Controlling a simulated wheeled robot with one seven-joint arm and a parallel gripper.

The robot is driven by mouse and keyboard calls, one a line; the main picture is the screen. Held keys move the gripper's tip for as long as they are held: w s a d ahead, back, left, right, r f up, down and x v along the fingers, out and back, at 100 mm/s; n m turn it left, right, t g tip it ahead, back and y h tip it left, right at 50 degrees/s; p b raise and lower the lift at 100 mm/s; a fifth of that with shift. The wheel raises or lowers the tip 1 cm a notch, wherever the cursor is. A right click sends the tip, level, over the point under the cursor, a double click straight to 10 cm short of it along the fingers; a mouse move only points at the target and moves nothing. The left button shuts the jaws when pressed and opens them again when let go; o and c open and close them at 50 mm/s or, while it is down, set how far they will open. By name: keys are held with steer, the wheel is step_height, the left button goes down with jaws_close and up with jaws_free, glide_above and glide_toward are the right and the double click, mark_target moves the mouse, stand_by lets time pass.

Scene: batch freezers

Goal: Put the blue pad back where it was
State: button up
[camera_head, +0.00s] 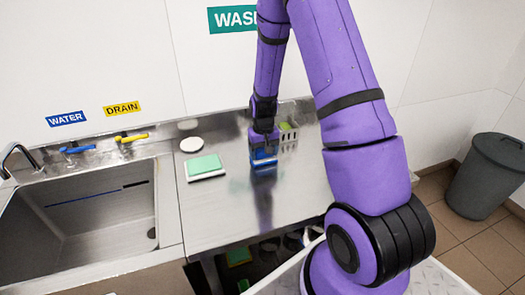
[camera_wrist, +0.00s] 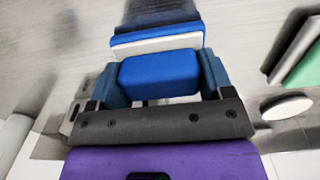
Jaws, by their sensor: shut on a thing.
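My gripper (camera_head: 264,137) is shut on the blue pad (camera_head: 264,157), low over the steel counter (camera_head: 222,220). In the wrist view the blue pad (camera_wrist: 160,73) sits between my two fingers (camera_wrist: 160,82). A white band and another blue band show just beyond it; I cannot tell whether these are part of the pad, another thing or a reflection. I cannot tell whether the pad touches the counter.
A green pad on a white base (camera_head: 205,167) lies left of my gripper, with a white disc (camera_head: 191,145) behind it. A slotted caddy (camera_head: 289,140) stands close on the right. The sink (camera_head: 85,215) is at left; a grey bin (camera_head: 486,175) stands at far right. The front counter is clear.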

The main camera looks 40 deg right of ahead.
steer(key=shift+f, duration=0.1)
steer(key=o, duration=1)
steer(key=shift+o, duration=0.2)
step_height(320, 180, up, 13)
step_height(320, 180, up, 8)
steer(key=t, duration=0.1)
glide_above(263, 149)
steer(key=s+a, duration=0.3)
steer(key=a, duration=0.1)
steer(key=s+a+r+n+t, duration=0.1)
steer(key=s+a+r, duration=0.3)
steer(key=s+r, duration=0.4)
steer(key=s+a+r+n+t, duration=0.2)
steer(key=s+a+r, duration=0.3)
steer(key=s, duration=1)
steer(key=shift+s+r+t, duration=0.25)
steer(key=shift+r+t, duration=0.35)
steer(key=shift+r, duration=1)
